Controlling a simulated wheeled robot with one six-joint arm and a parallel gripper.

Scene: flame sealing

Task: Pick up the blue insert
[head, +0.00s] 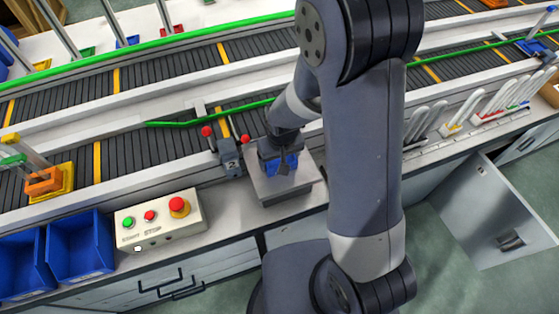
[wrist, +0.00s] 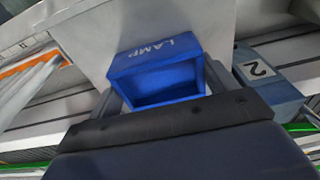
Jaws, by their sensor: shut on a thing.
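The blue insert (wrist: 158,72) is a small open blue box with the word LAMP on its rim. In the wrist view it sits between the two fingers of my gripper (wrist: 160,95), which is shut on it. In the head view the insert (head: 279,163) shows as a blue patch below my wrist, over a grey square block (head: 283,188). My arm partly hides it there. I cannot tell whether the insert touches the block.
A grey-blue fixture (head: 229,157) with red knobs stands left of the block; its label 2 shows in the wrist view. A button box (head: 160,220) and blue bins (head: 80,246) are further left. White racks (head: 470,110) stand at right, with conveyors behind.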

